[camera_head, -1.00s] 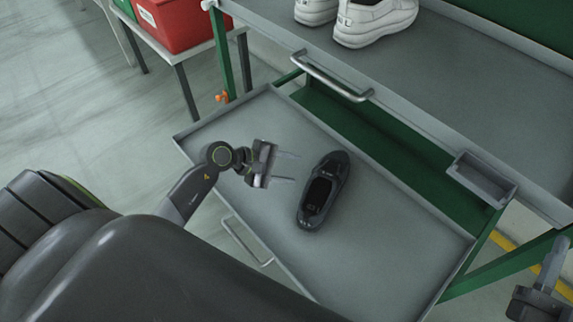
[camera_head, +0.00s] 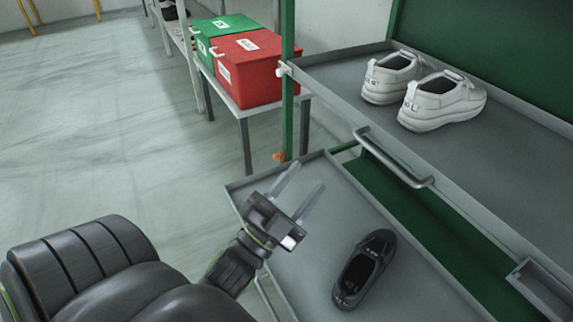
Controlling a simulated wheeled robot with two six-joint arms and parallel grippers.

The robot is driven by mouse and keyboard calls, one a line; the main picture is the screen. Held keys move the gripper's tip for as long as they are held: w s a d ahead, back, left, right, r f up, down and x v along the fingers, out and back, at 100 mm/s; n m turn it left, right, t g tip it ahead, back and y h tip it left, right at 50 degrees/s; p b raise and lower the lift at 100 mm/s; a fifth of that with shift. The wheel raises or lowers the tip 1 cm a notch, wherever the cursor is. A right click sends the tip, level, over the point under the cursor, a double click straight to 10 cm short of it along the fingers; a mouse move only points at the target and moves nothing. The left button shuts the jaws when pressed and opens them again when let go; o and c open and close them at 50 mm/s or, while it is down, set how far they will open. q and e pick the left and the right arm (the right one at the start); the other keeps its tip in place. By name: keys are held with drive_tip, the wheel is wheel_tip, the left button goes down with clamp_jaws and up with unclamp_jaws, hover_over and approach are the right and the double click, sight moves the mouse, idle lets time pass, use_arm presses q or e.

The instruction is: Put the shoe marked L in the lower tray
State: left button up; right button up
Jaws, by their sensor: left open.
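Two white shoes stand side by side on the upper tray (camera_head: 500,135). The nearer white shoe (camera_head: 445,103) has a mark on its heel that looks like an L. The other white shoe (camera_head: 390,78) has a heel mark too small to read surely. A single black shoe (camera_head: 364,268) lies in the lower tray (camera_head: 300,285), its toe pointing away. My left gripper (camera_head: 309,176) is open and empty over the far left part of the lower tray, left of the white shoes and clear of both. My right gripper is out of view.
A red box (camera_head: 250,75) and a green box (camera_head: 222,32) stand on a side table at the back left. A small grey bin (camera_head: 543,290) sits at lower right.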

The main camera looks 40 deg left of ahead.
use_arm(q)
drive_tip(key=n+y, duration=0.1)
drive_tip(key=n, duration=0.2)
drive_tip(key=s+a+n+g+y, duration=0.1)
drive_tip(key=n, duration=0.3)
drive_tip(key=s+n+y, duration=0.1)
drive_tip(key=n, duration=0.3)
drive_tip(key=shift+a+r+y, duration=0.1)
drive_tip(key=shift+a+y, duration=0.2)
